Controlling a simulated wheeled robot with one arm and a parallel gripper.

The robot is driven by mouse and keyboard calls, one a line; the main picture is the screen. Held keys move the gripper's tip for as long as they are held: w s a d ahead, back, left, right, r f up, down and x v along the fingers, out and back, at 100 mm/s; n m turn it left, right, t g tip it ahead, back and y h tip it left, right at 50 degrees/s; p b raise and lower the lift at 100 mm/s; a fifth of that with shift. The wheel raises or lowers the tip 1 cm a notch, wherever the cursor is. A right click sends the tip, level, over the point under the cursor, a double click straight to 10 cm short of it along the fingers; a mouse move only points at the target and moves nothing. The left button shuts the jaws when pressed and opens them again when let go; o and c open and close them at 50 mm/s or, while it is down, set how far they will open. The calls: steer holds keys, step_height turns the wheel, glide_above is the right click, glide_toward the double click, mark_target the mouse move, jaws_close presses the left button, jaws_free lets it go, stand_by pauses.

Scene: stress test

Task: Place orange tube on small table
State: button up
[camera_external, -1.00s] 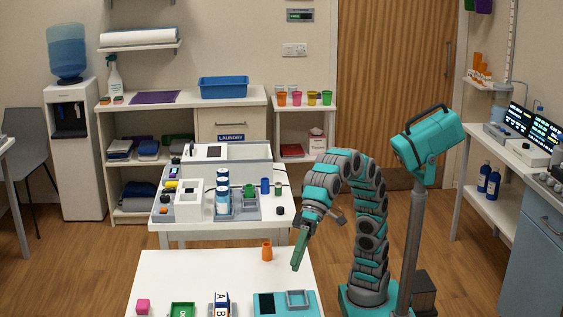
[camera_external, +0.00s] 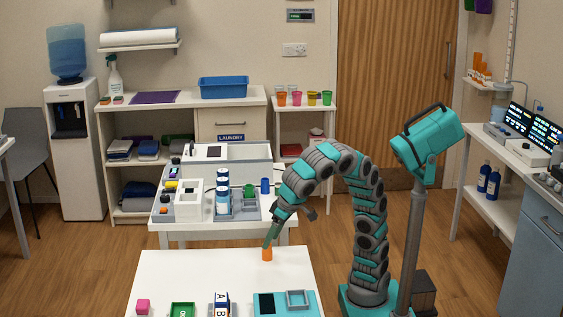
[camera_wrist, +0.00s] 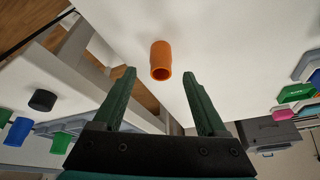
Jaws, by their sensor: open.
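A short orange tube (camera_external: 267,255) stands near the far edge of the white table (camera_external: 180,268) in front. It also shows in the wrist view (camera_wrist: 160,62), its hollow end facing the camera. My gripper (camera_external: 269,244) reaches down to it from the right, and the fingertips overlap its top in the external view. In the wrist view my gripper (camera_wrist: 158,76) is open, with green fingers apart, and the tube is centred between and just beyond the tips. No grip on it shows. Which table the task calls small, I cannot tell.
Behind, a second white table (camera_external: 280,217) holds devices and bottles. A white side shelf (camera_external: 318,106) holds coloured cups.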

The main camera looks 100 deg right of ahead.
mark_target(267, 251)
steer(key=shift+p+x, duration=0.3)
steer(key=shift+x, duration=2.25)
steer(key=shift+c, duration=0.3)
jaws_close()
